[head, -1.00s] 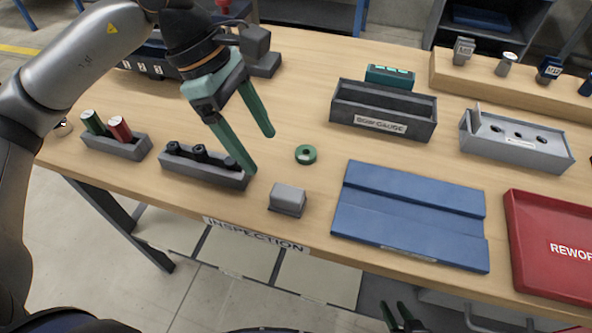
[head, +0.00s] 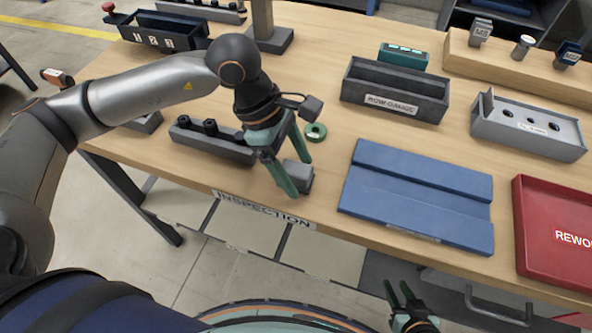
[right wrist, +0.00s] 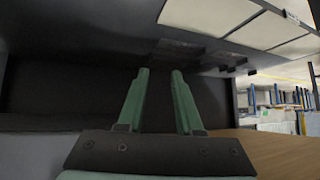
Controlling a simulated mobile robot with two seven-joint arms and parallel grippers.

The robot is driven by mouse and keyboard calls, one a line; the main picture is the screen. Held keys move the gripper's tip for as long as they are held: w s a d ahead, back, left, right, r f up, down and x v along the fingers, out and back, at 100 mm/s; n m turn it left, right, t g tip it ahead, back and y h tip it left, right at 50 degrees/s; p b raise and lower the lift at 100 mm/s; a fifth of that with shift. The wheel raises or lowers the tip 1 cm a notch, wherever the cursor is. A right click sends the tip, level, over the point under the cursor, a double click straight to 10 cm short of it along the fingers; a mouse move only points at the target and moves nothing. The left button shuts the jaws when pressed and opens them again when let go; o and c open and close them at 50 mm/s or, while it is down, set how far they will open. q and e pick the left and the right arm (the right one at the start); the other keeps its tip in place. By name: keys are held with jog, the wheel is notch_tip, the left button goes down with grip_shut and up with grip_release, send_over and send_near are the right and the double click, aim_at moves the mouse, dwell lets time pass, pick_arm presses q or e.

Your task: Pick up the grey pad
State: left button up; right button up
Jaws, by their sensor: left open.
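My right gripper (head: 399,288) is low in front of the table. It is open and empty, with a gap between its fingers in the right wrist view (right wrist: 160,72).
A green ring (head: 316,132) lies just behind the pad. A dark holder with black pegs (head: 213,143) is on the left. A blue stepped plate (head: 418,195) is on the right, then a red tray (head: 530,240). A grey gauge bin (head: 395,92) stands farther back.

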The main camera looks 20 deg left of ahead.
pick_arm(q)
grip_shut()
dwell(0.7)
